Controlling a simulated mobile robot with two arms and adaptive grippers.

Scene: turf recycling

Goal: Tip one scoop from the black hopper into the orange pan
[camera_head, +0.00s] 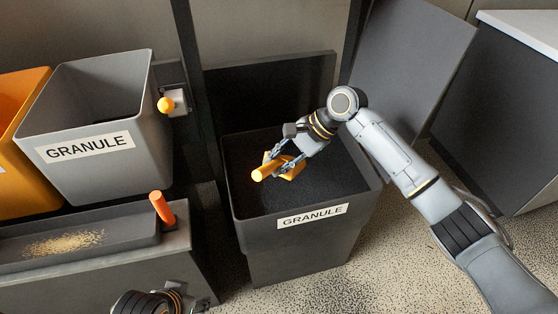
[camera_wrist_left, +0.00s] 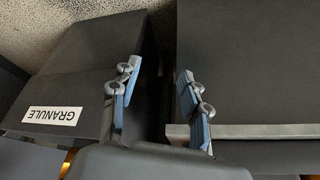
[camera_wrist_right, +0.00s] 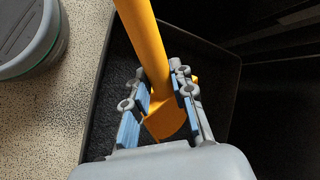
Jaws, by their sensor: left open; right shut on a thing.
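The black hopper (camera_head: 313,216), labelled GRANULE, stands at the centre of the head view with dark granules inside. My right gripper (camera_head: 279,164) is over its opening, shut on an orange scoop (camera_head: 261,174). In the right wrist view the scoop's yellow-orange handle (camera_wrist_right: 143,45) rises between the blue-padded fingers (camera_wrist_right: 158,95). Whether the scoop holds granules cannot be told. My left gripper (camera_wrist_left: 158,75) is open and empty in the left wrist view. Only its wrist shows at the bottom of the head view.
A grey bin (camera_head: 95,165), also labelled GRANULE, stands left of the hopper beside an orange bin (camera_head: 30,88) cut by the edge. Speckled floor lies right of the hopper.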

